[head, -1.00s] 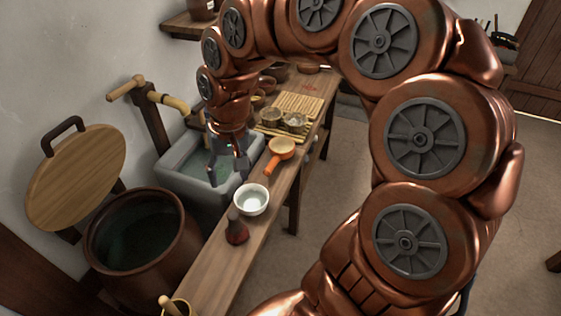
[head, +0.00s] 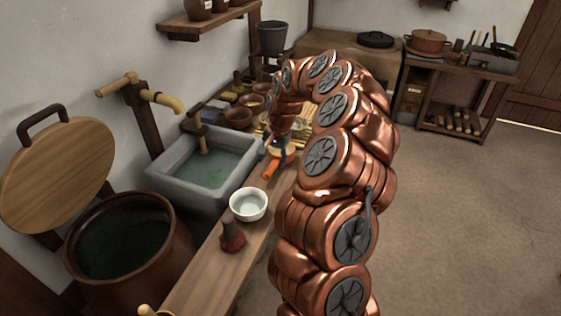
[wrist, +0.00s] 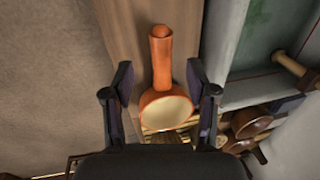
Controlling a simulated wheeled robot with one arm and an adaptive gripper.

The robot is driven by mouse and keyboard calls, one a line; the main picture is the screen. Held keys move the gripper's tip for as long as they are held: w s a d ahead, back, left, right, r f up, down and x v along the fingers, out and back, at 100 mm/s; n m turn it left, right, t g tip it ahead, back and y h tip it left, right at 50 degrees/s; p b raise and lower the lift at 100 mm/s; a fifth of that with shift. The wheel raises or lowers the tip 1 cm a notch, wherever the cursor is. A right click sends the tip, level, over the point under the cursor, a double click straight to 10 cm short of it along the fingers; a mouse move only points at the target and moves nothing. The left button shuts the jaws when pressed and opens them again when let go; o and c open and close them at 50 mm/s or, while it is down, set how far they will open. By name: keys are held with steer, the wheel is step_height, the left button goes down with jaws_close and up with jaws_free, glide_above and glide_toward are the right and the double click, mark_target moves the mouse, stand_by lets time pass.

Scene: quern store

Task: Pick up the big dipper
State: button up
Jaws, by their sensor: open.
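An orange dipper with a pale bowl lies on the narrow wooden bench; I take it as the big dipper. In the head view only its orange handle (head: 270,168) shows clearly, and my arm hides much of its bowl. In the wrist view the dipper (wrist: 165,109) shows whole, handle pointing up the picture. My gripper (wrist: 159,66) is open above it, one finger on each side in the picture, with nothing held. In the head view my gripper (head: 279,147) is small and partly hidden by my arm.
A white bowl (head: 248,204) and a dark red jug (head: 231,237) stand nearer on the bench (head: 205,277). A stone basin (head: 184,186) of water adjoins its left side. Several brown bowls (head: 237,116) sit beyond. The floor at right is clear.

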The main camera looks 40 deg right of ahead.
mark_target(269, 170)
steer(key=shift+w+a+f+p, duration=0.1)
steer(key=shift+w+f+p, duration=0.2)
steer(key=shift+f, duration=0.85)
steer(key=shift+w+a+f+p, duration=0.2)
steer(key=shift+f+p, duration=0.15)
steer(key=shift+f, duration=0.75)
steer(key=shift+w+a+f+p, duration=0.1)
steer(key=shift+w+f+p, duration=0.2)
steer(key=shift+f, duration=0.85)
steer(key=shift+c, duration=0.3)
jaws_close()
